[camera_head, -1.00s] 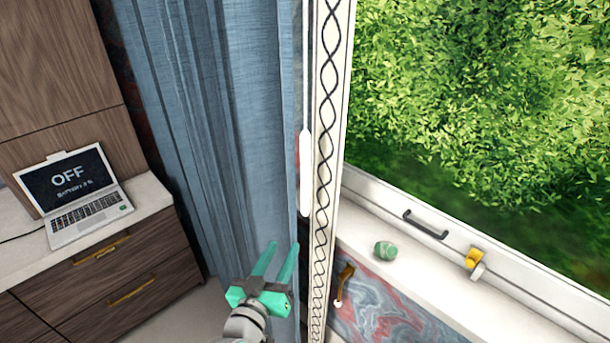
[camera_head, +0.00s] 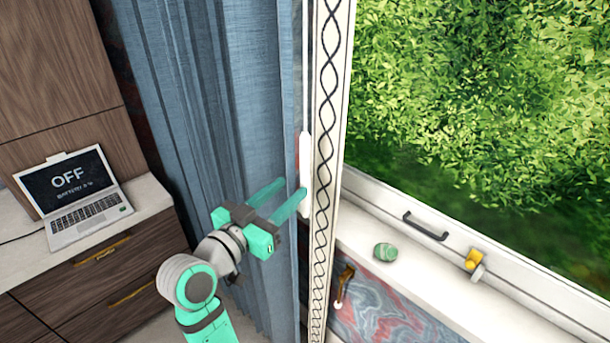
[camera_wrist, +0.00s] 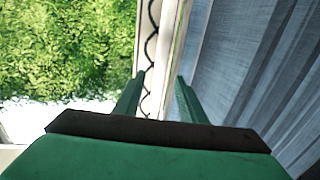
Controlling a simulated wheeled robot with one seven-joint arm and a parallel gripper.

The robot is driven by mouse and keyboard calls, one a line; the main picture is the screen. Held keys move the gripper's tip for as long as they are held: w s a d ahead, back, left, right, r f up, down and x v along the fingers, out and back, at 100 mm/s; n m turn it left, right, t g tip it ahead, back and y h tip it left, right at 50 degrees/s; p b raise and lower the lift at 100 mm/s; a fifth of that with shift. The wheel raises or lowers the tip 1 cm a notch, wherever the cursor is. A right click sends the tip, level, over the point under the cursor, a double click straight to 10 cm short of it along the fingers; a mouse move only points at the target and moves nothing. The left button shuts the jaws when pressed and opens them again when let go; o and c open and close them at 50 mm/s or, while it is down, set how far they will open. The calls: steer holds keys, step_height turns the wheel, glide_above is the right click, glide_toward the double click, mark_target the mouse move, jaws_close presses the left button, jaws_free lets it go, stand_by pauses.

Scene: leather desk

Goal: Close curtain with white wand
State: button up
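The blue curtain (camera_head: 210,110) hangs in folds left of the window. The white wand (camera_head: 305,155) hangs upright along the curtain's right edge, beside a cream trim strip with a black twisted pattern (camera_head: 323,150). My gripper (camera_head: 294,187) is open in front of the curtain's right edge, and its right fingertip overlaps the wand's lower part in the head view. I cannot tell whether they touch. In the wrist view the open fingers (camera_wrist: 160,75) point at the trim strip (camera_wrist: 151,45), with the curtain (camera_wrist: 235,75) to the right.
The window (camera_head: 480,100) shows green foliage. Its sill (camera_head: 430,270) holds a green striped object (camera_head: 385,251); a dark handle (camera_head: 425,226) and yellow latch (camera_head: 474,260) are on the frame. A laptop (camera_head: 75,195) stands on a cabinet (camera_head: 120,270) at left.

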mark_target(302, 178)
steer(key=x, duration=0.7)
steer(key=shift+w+d, duration=0.2)
steer(key=shift+w, duration=0.1)
jaws_close()
